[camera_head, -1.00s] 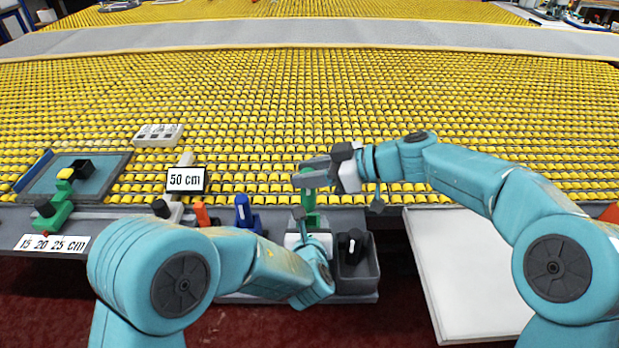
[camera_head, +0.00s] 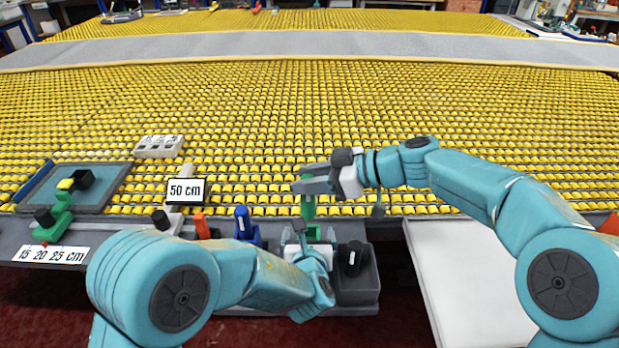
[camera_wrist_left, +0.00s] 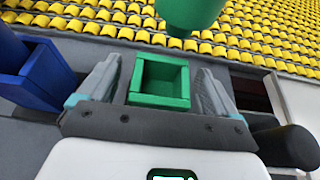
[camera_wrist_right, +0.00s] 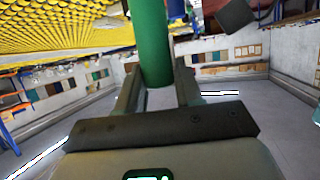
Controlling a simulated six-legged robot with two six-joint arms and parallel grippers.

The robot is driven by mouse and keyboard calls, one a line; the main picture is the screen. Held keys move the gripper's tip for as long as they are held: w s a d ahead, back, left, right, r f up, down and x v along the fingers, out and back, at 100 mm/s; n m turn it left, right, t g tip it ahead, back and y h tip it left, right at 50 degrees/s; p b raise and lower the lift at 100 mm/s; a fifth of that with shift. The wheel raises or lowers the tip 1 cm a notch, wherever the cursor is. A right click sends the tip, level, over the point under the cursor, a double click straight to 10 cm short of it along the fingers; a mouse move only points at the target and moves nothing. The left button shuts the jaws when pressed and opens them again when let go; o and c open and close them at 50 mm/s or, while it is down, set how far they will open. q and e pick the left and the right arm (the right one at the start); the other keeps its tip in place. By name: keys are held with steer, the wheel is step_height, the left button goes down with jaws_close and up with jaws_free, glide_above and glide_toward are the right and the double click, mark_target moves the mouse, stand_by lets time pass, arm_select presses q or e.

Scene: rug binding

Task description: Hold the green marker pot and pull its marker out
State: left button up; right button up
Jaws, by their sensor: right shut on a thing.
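The green marker (camera_head: 307,208) hangs below my right gripper (camera_head: 306,184), which is shut on it. In the right wrist view the marker (camera_wrist_right: 153,45) stands between the fingers. The green marker pot (camera_head: 313,231) is on the bench edge below. In the left wrist view the pot (camera_wrist_left: 160,82) is square and hollow, its opening empty. The marker's lower end (camera_wrist_left: 190,12) shows above and beyond the pot. My left gripper (camera_wrist_left: 155,90) is open, one finger on each side of the pot, with narrow gaps.
A blue pot (camera_head: 246,228) and an orange item (camera_head: 202,226) stand left of the green pot. A grey bin (camera_head: 362,285) with a black item (camera_head: 351,256) is close on the right. A 50 cm sign (camera_head: 186,190) stands behind. A white board (camera_head: 465,280) lies at right.

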arm_select(q)
steer(key=v, duration=1.2)
steer(key=x, duration=1.1)
steer(key=shift+w+f, duration=0.2)
steer(key=shift+w, duration=0.15)
steer(key=shift+w+f, duration=0.1)
steer(key=shift+w, duration=0.1)
arm_select(e)
steer(key=shift+f, duration=0.35)
arm_select(q)
steer(key=shift+s, duration=0.1)
arm_select(e)
steer(key=shift+f, duration=0.65)
steer(key=shift+r, duration=0.1)
